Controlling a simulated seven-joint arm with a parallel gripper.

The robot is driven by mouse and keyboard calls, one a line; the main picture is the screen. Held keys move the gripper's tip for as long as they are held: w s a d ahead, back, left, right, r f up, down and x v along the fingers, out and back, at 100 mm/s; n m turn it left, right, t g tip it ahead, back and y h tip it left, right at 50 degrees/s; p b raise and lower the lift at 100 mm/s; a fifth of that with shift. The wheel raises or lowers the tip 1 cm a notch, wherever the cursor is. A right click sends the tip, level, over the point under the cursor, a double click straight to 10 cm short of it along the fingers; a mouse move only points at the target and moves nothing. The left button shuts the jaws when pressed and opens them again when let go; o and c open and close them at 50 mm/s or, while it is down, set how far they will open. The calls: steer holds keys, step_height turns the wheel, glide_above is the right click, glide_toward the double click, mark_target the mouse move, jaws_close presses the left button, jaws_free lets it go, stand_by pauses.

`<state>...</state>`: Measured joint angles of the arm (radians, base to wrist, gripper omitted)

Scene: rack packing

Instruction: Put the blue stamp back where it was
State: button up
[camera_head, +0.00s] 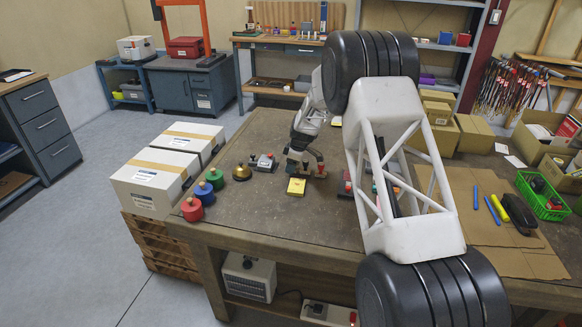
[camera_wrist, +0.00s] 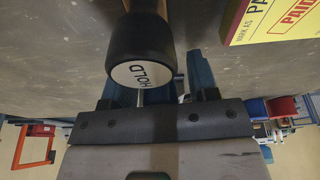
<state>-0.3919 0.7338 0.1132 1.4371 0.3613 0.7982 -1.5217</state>
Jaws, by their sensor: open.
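A rounded blue piece with a knob (camera_head: 204,190) stands on the table's left side, between a red one (camera_head: 192,209) and a green one (camera_head: 215,178). I cannot tell whether it is the blue stamp. My gripper (camera_head: 305,164) is low over the table, right of these pieces and just behind a yellow block (camera_head: 297,187). In the wrist view my gripper (camera_wrist: 160,92) is open. A dark handle with a white cap reading "HOLD" (camera_wrist: 142,73) is close by it; its base is hidden. The yellow block also shows there, marked "PAID" (camera_wrist: 285,18).
A brass bell (camera_head: 242,172) and a small grey-and-red item (camera_head: 262,162) stand left of my gripper. White boxes (camera_head: 155,184) are beside the table's left edge. My arm hides part of the table's middle. Cardboard (camera_head: 485,220), a green basket (camera_head: 543,197) and open cartons lie at right.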

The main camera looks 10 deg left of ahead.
steer(key=v, duration=1.1)
steer(key=shift+r, duration=0.2)
stand_by(0.4)
steer(key=shift+d+r, duration=0.1)
steer(key=s+d+r+m+t+h, duration=0.15)
steer(key=s+d+r+m, duration=0.85)
steer(key=s+d+r, duration=1.55)
steer(key=s+d+f+m, duration=0.1)
steer(key=s+d+m, duration=0.2)
steer(key=s, duration=1)
steer(key=s+d+f+m+t+h, duration=0.1)
steer(key=s+d+f+m, duration=0.1)
steer(key=s+d, duration=0.5)
steer(key=s+d+f+m, duration=0.1)
steer(key=s+d+m, duration=0.3)
steer(key=s, duration=1.4)
steer(key=shift+s+d+f+h, duration=0.35)
steer(key=shift+s+d+f, duration=0.05)
steer(key=shift+d, duration=0.25)
